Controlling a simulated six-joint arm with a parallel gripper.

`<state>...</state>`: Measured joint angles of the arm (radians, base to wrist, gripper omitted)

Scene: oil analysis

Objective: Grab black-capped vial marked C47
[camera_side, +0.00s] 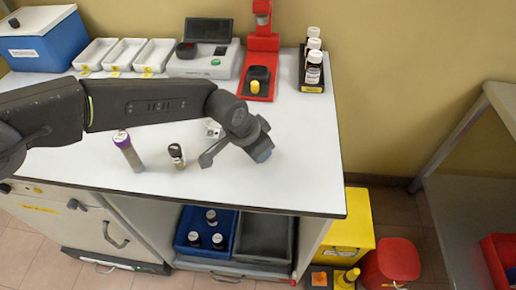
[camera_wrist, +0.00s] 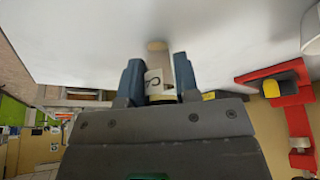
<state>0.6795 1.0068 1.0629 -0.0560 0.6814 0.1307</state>
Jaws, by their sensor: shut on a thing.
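My gripper (camera_side: 263,155) is low over the right front part of the white worktop in the side view. In the wrist view its two blue fingers (camera_wrist: 158,66) are shut on a small vial (camera_wrist: 160,78) with a white label. A dark letter like a C shows on the label; the rest cannot be read. The vial's cap cannot be made out, and in the side view my wrist hides the vial. Another black-capped vial (camera_side: 177,156) stands upright on the worktop, left of my gripper and apart from it.
A purple-capped tube (camera_side: 128,151) stands further left. At the back are white trays (camera_side: 125,55), a grey instrument (camera_side: 203,58), a red stand (camera_side: 262,45) and a black rack of bottles (camera_side: 313,65). A blue bin (camera_side: 187,236) with vials sits below. The worktop's right front is clear.

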